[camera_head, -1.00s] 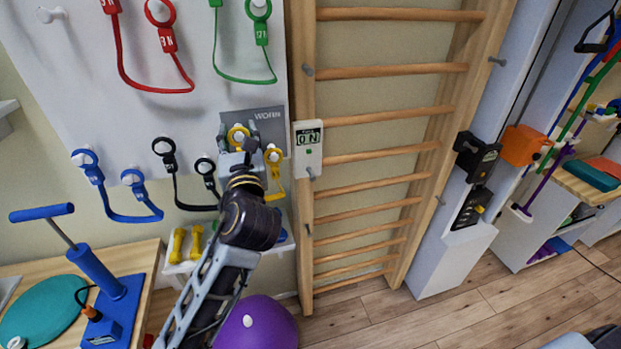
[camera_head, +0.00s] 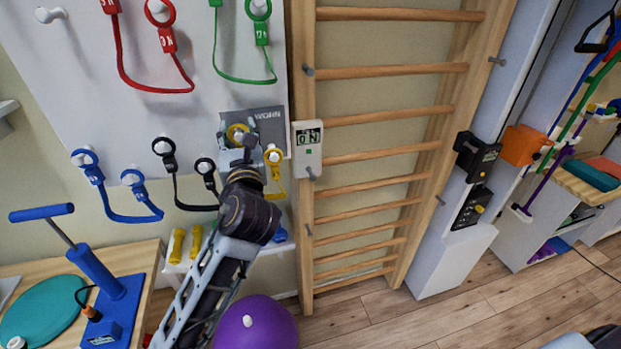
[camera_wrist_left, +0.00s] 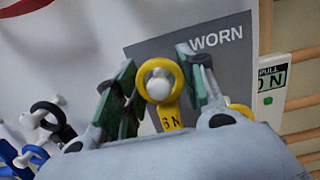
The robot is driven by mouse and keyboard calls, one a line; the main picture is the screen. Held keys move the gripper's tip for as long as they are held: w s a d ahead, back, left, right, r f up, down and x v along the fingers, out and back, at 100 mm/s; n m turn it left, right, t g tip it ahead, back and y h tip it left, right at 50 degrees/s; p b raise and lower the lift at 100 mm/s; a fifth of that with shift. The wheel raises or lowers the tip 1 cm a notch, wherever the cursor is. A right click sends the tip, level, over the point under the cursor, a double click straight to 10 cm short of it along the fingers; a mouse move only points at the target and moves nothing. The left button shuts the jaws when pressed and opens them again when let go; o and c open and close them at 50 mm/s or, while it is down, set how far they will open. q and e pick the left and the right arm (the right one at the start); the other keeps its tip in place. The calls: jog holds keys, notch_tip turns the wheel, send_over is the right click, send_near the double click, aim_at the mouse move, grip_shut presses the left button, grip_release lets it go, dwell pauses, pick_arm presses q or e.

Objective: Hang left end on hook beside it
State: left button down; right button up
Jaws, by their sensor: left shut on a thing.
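The yellow band's left end is a yellow ring (camera_head: 236,131) in front of the grey WORN panel (camera_head: 268,122). In the left wrist view the ring (camera_wrist_left: 160,80) appears around a white round hook (camera_wrist_left: 158,88); I cannot tell how far on it sits. My left gripper (camera_wrist_left: 155,88) is shut on the ring's end, one green-padded finger on each side. The band's right end (camera_head: 273,156) hangs on another hook to the right, and the yellow strap (camera_head: 276,190) hangs below it. My wrist hides part of the strap. My right gripper is not in view.
Black (camera_head: 165,150) and blue (camera_head: 87,161) bands hang on hooks to the left; red (camera_head: 165,40) and green (camera_head: 262,35) bands hang above. A scale box (camera_head: 307,147) and wooden wall bars (camera_head: 390,118) stand close on the right. Yellow dumbbells (camera_head: 177,243) lie on a shelf below.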

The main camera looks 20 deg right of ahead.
pick_arm(q)
jog(key=shift+w+f, duration=0.1)
jog(key=shift+f, duration=0.3)
dwell(0.8)
jog(key=c, duration=0.8)
grip_release()
jog(key=shift+o, duration=0.3)
jog(key=shift+o, duration=0.6)
jog(key=s, duration=0.8)
jog(key=shift+f, duration=0.1)
